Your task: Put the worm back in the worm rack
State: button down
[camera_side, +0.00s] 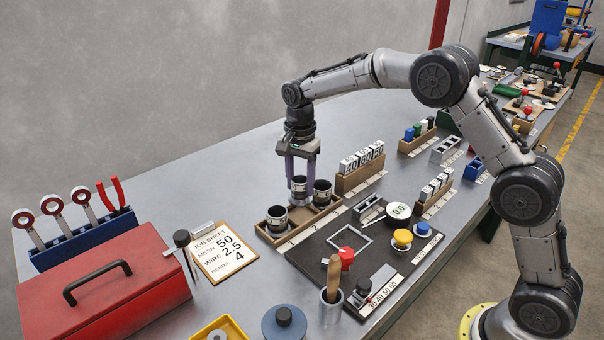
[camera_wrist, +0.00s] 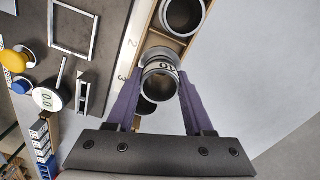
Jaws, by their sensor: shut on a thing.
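The worm rack (camera_side: 272,238) is a shallow wooden tray with three numbered places in the side view; part of it shows in the wrist view (camera_wrist: 150,35). My gripper (camera_side: 301,180) points down over its middle and is shut on a dark ringed worm (camera_side: 300,188). In the wrist view, the held worm (camera_wrist: 160,82) is between the purple fingers, with a pale number band. It appears slightly raised over the middle place; whether its foot touches the rack is unclear. Other worms stand in the left place (camera_side: 277,217) and right place (camera_side: 322,193).
A block holder (camera_side: 360,174) stands close behind the rack on the right. A dark test mat (camera_side: 345,262) with a red knob (camera_side: 346,258) and a yellow knob (camera_side: 402,238) lies in front. A job sheet (camera_side: 225,252) and red toolbox (camera_side: 105,295) are left.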

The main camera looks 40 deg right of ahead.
aim_at(301, 199)
jog(key=shift+f, duration=2.5)
jog(key=shift+c, duration=1)
grip_release()
jog(key=shift+f, duration=0.1)
notch_tip(301, 199, up, 14)
